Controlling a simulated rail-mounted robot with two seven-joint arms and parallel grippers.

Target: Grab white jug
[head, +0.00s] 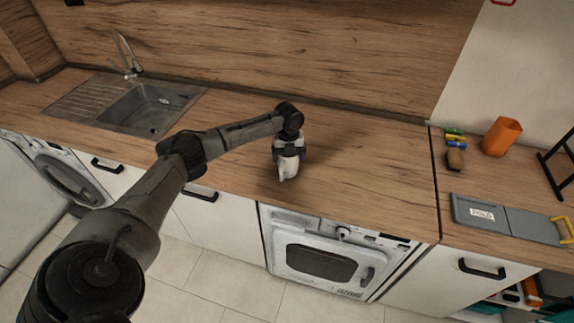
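The white jug (288,167) stands on the oak countertop near its front edge, in the middle of the head view. My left gripper (289,153) points down directly over the jug, with its fingers around the jug's upper part. The gripper and wrist hide the top of the jug. I cannot tell whether the fingers press on the jug or stand open around it. My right gripper is not in view.
A steel sink (148,106) with a tap (126,55) is set in the counter at left. The counter right of the jug is clear.

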